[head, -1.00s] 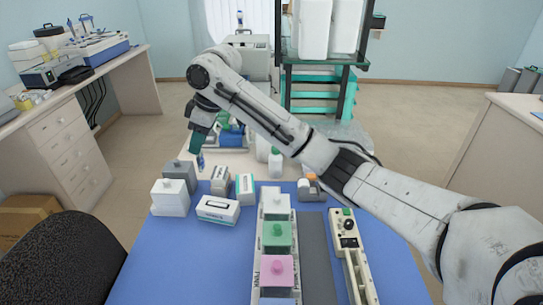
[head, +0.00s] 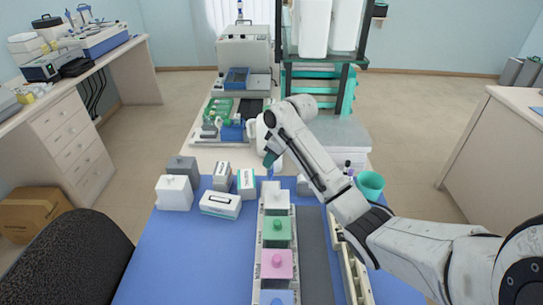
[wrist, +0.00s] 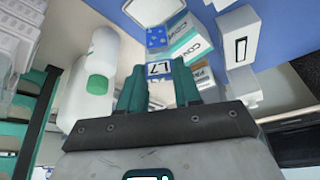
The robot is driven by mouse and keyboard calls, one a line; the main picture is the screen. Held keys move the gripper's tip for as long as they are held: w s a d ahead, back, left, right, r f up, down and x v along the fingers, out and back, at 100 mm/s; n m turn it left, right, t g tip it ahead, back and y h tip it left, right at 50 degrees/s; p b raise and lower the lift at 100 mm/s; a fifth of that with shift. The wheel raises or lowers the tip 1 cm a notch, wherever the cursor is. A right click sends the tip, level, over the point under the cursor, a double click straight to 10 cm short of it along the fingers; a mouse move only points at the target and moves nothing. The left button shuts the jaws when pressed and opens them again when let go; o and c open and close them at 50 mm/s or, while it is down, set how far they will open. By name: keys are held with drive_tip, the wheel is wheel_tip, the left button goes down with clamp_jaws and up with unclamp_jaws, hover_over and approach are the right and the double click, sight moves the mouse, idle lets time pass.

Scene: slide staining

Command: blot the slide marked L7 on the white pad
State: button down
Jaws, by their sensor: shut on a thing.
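My gripper (head: 270,160) is shut on the slide marked L7 (wrist: 158,69), its label showing between the fingertips in the wrist view (wrist: 158,88). In the head view the gripper points down above the far end of the jar row, and the slide (head: 270,172) is a small blue sliver below it. I cannot pick out the white pad for sure; my arm covers part of the bench's right side.
A row of lidded jars runs toward me: white (head: 276,201), green (head: 276,232), pink (head: 276,264), blue (head: 277,297). A teal cup (head: 370,184) stands right. The blue mat (head: 190,260) is clear at front left.

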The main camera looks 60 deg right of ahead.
sight(271, 170)
drive_tip(key=shift+f+b, duration=1.95)
drive_tip(key=shift+b, duration=0.05)
drive_tip(key=shift+f, duration=0.6)
idle(4.1)
wheel_tip(271, 170, up, 6)
drive_tip(key=p, duration=0.5)
idle(0.3)
drive_tip(key=shift+r, duration=0.1)
